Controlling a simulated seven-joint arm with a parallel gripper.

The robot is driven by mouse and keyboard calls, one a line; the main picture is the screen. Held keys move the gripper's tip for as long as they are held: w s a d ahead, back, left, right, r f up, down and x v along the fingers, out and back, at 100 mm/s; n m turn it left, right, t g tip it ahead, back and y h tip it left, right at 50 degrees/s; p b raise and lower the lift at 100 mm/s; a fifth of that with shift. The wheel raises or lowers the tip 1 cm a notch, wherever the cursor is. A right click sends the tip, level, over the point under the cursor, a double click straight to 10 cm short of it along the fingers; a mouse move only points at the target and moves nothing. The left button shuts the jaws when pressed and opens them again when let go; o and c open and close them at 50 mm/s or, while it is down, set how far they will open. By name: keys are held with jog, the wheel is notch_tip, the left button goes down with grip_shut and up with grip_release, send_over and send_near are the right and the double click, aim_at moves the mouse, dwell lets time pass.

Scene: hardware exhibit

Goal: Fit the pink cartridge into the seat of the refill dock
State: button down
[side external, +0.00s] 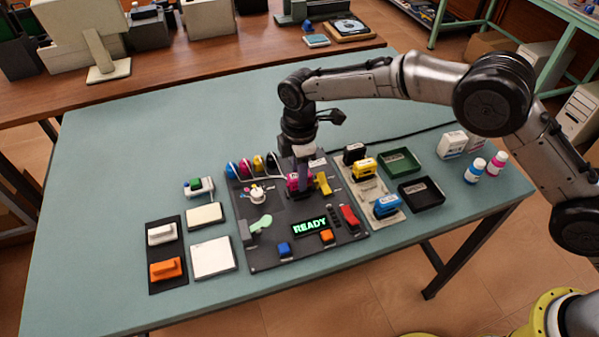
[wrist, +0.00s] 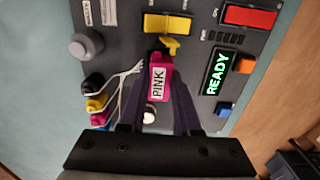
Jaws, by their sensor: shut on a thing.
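The pink cartridge (side external: 298,184) is between my gripper's fingers, over the upper middle of the dark refill dock (side external: 270,255). In the wrist view the cartridge (wrist: 158,82) shows its white PINK label, with a finger along each side. My gripper (side external: 300,172) points down and is shut on it; it also shows in the wrist view (wrist: 161,95). The seat is hidden by the cartridge and fingers, so I cannot tell how deep the cartridge sits. A yellow lever (side external: 323,184) stands beside the cartridge. The dock's display (side external: 310,226) reads READY in green.
Black, yellow (side external: 364,167) and blue (side external: 387,206) cartridges stand on a pale holder to the right. White and orange (side external: 167,269) handled blocks are at the left. The table's far left is clear.

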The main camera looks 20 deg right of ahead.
jog(key=shift+f, duration=0.5)
dwell(0.4)
jog(key=c, duration=0.5)
grip_release()
jog(key=shift+c, duration=0.2)
jog(key=o, duration=0.4)
jog(key=shift+r, duration=3.75)
